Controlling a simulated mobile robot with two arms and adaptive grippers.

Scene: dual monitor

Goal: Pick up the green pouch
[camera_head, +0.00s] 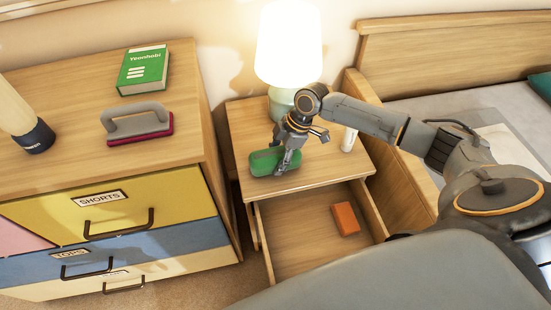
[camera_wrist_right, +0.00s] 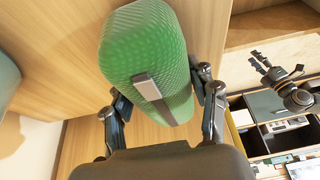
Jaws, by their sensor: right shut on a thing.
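The green pouch (camera_head: 265,162) is at the front left of the nightstand top (camera_head: 325,172), below the lamp. In the right wrist view the pouch (camera_wrist_right: 150,50) is a rounded green textured case with a grey strap or clasp. My right gripper (camera_head: 287,160) reaches down onto it, with its fingers on either side. In the right wrist view the right gripper (camera_wrist_right: 160,98) is shut on the pouch. I cannot tell whether the pouch touches the nightstand.
A lit lamp (camera_head: 290,45) and a white bottle (camera_head: 349,138) stand on the nightstand. Its open drawer (camera_head: 295,240) holds an orange box (camera_head: 346,219). A dresser on the left bears a green book (camera_head: 143,69) and a grey-handled brush (camera_head: 137,123). A bed is at right.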

